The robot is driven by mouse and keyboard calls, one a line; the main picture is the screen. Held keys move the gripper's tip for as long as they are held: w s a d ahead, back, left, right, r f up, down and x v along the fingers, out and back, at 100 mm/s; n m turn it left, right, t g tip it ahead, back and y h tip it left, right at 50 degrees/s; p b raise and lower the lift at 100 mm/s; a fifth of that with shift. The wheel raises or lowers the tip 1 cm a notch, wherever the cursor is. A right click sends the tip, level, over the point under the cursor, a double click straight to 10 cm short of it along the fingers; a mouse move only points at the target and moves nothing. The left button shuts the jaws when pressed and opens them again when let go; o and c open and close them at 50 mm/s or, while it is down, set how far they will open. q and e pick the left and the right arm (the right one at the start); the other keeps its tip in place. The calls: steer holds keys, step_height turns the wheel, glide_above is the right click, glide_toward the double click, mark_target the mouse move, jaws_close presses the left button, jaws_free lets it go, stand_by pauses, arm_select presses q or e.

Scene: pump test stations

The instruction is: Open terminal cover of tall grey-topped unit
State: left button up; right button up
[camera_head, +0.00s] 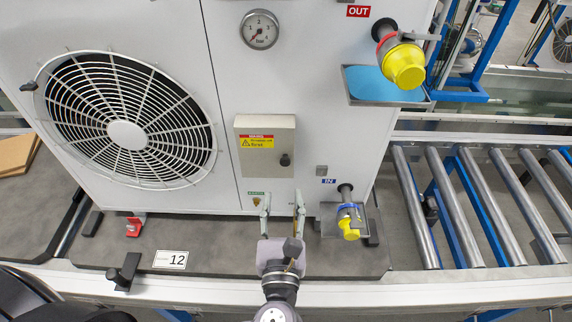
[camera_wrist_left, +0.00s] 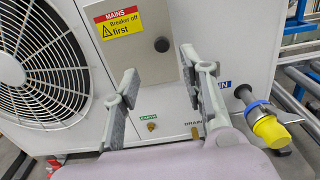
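The unit (camera_head: 230,90) is a large white cabinet with a round fan grille at its left. Its grey terminal cover (camera_head: 282,172), a small box with a red and yellow "MAINS" label and a dark knob (camera_head: 285,160), looks shut. The cover also shows at the top of the left wrist view (camera_wrist_left: 150,60), partly cut off. My left gripper (camera_head: 281,200) is open and empty, in front of the unit below the cover. In the left wrist view its fingers (camera_wrist_left: 160,95) stand wide apart, with only the cabinet front between them. The right gripper is not in view.
A pressure gauge (camera_head: 260,29) sits above the cover. A yellow-capped OUT valve (camera_head: 403,65) and a yellow-capped IN valve (camera_head: 348,226) stick out at the right. A roller conveyor (camera_head: 470,205) runs at the right. A plate marked 12 (camera_head: 170,260) lies at the front.

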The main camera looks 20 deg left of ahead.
mark_target(285, 163)
arm_select(q)
steer(key=b+x, duration=0.1)
steer(key=x, duration=0.8)
steer(key=shift+w+f, duration=0.15)
steer(key=shift+w, duration=0.3)
steer(key=shift+w+a, duration=0.15)
steer(key=shift+w, duration=0.35)
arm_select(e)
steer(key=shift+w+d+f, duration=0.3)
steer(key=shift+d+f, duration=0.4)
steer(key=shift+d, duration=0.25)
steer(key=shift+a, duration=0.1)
arm_select(q)
steer(key=c, duration=0.9)
jaws_close()
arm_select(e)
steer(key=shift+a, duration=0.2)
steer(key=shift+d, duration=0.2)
